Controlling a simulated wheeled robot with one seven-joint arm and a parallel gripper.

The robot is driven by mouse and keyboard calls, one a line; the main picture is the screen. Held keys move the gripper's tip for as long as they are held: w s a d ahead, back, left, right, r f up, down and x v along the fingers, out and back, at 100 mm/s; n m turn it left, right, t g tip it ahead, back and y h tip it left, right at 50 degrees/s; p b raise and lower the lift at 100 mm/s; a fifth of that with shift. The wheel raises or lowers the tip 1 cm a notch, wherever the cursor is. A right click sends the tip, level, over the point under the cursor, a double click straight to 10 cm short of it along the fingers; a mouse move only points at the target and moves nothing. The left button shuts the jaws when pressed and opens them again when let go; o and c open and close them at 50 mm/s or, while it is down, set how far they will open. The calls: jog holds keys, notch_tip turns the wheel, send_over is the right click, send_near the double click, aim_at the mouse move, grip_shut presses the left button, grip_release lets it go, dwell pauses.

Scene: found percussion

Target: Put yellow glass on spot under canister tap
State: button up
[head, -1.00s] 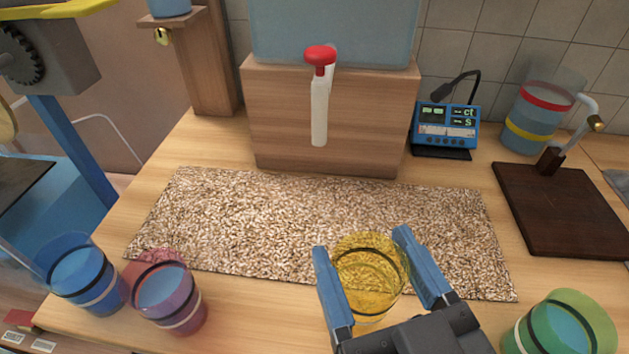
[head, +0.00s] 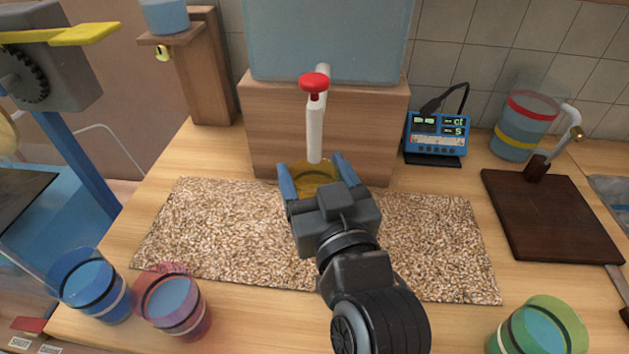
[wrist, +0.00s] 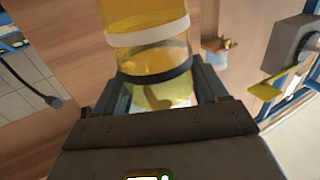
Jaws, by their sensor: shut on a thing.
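The yellow glass (head: 314,177) is mostly hidden behind my gripper (head: 316,178) in the head view. The gripper is shut on it, with one blue finger on each side. In the wrist view the glass (wrist: 146,40) shows a white band and a dark band, and the gripper (wrist: 155,92) grips it near the dark band. The canister (head: 330,38) stands on a wooden block (head: 268,125). Its white tap (head: 314,130) with a red knob (head: 314,82) points down just above the glass. The exact spot below the tap is hidden by the glass and gripper.
A speckled mat (head: 215,230) lies before the block. A blue glass (head: 92,288) and a pink glass (head: 174,305) stand front left, a green glass (head: 540,330) front right. A blue meter (head: 436,135) and a dark board (head: 550,215) are at right.

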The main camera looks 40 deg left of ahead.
jog(key=shift+f, duration=0.95)
jog(key=shift+f, duration=0.2)
jog(key=o, duration=1.7)
jog(key=shift+r, duration=0.2)
jog(key=b+v, duration=0.2)
jog(key=v, duration=1)
